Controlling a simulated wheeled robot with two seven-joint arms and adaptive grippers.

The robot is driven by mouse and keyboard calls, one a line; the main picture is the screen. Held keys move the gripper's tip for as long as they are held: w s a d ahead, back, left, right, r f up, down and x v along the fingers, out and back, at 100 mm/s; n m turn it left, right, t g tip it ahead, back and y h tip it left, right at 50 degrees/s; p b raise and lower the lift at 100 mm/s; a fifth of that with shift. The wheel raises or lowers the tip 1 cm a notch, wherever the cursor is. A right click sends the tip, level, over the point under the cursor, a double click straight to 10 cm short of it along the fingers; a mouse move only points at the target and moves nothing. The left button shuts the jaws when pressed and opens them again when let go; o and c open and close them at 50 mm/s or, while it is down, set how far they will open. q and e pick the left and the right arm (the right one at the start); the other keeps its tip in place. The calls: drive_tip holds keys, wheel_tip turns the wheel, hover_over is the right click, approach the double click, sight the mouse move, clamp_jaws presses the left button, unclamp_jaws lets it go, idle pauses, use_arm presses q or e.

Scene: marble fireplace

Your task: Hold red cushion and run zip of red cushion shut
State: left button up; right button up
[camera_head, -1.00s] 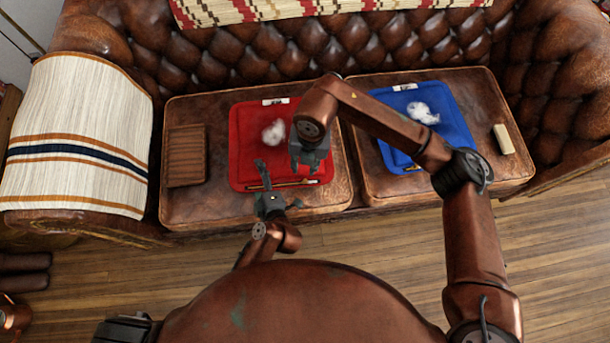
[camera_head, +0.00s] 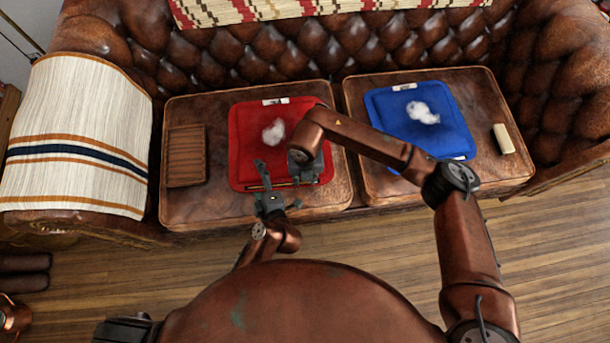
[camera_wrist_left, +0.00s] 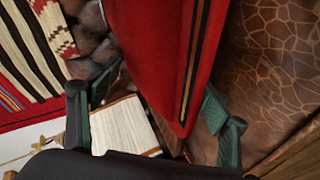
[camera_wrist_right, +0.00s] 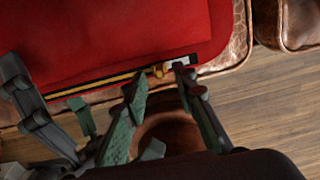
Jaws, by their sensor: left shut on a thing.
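The red cushion (camera_head: 245,140) lies flat on the left sofa seat, with white fluff (camera_head: 274,132) on top. Its zip (camera_head: 285,184) runs along the near edge. My left gripper (camera_head: 272,188) is shut on the cushion's near edge, left of the middle; the left wrist view shows the cushion edge (camera_wrist_left: 160,40) between its fingers. My right gripper (camera_head: 304,176) is over the near edge, to the right. In the right wrist view its fingers (camera_wrist_right: 162,85) are apart, and the gold zip slider (camera_wrist_right: 158,71) shows just beyond the gap, near the zip's right end.
A blue cushion (camera_head: 385,105) with white fluff lies on the right seat, beside a cream block (camera_head: 503,139). A brown ribbed pad (camera_head: 186,155) lies left of the red cushion. A striped blanket (camera_head: 75,130) covers the left armrest. Wooden floor (camera_head: 400,250) lies in front.

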drive_tip(key=shift+f, duration=0.35)
drive_tip(key=shift+c, duration=0.4)
clamp_jaws()
drive_tip(key=shift+d, duration=0.1)
